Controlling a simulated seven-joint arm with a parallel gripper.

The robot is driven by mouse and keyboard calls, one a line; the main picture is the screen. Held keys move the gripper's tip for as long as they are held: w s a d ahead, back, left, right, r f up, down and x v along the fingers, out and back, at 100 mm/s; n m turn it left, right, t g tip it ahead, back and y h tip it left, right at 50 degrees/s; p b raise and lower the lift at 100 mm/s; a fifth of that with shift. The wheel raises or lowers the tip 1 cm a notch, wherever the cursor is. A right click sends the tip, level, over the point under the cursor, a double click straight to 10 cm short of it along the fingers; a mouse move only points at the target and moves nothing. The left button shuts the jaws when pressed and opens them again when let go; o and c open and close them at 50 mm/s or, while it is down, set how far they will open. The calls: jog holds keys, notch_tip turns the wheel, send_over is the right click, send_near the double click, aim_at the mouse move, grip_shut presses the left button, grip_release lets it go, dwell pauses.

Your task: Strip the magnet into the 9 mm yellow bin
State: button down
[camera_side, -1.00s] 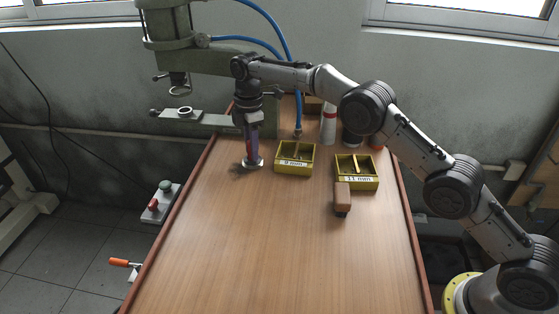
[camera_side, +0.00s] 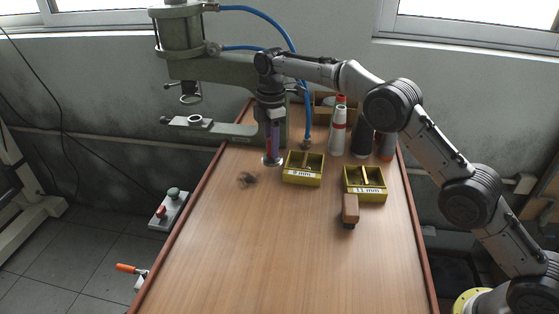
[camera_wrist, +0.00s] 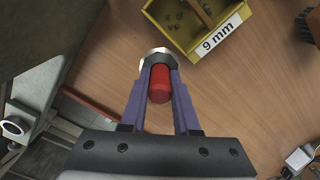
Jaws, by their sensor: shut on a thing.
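My gripper (camera_side: 271,135) has purple fingers and is shut on the magnet, an upright red rod with a silver disc (camera_side: 272,162) at its lower end. In the wrist view the red handle (camera_wrist: 160,84) sits between the fingers, and the disc (camera_wrist: 154,54) shows just beyond them. The disc's underside is hidden. The yellow 9 mm bin (camera_side: 303,183) stands close to the right of the magnet; in the wrist view the bin (camera_wrist: 183,48) lies above and right of it. The bin has a divider and dark bits inside. The magnet is outside the bin.
A dark patch (camera_side: 247,179) lies on the table left of the magnet. The yellow 11 mm bin (camera_side: 352,197) stands right, with a brown brush-like block (camera_side: 350,209) before it. Bottles (camera_side: 338,132) and a green press (camera_side: 225,75) stand behind. The front table is clear.

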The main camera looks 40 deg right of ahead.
send_near(304, 167)
jog(key=w+d+r, duration=0.1)
jog(key=w+r, duration=0.1)
jog(key=w, duration=0.2)
jog(key=shift+s+d+f, duration=0.1)
jog(key=shift+s+f, duration=0.1)
jog(key=shift+f, duration=0.05)
jog(key=shift+f, duration=2.6)
jog(key=shift+f, duration=0.4)
jog(key=shift+s+d, duration=0.45)
jog(key=shift+s, duration=0.05)
jog(key=shift+s+d, duration=0.25)
jog(key=shift+s+d, duration=0.15)
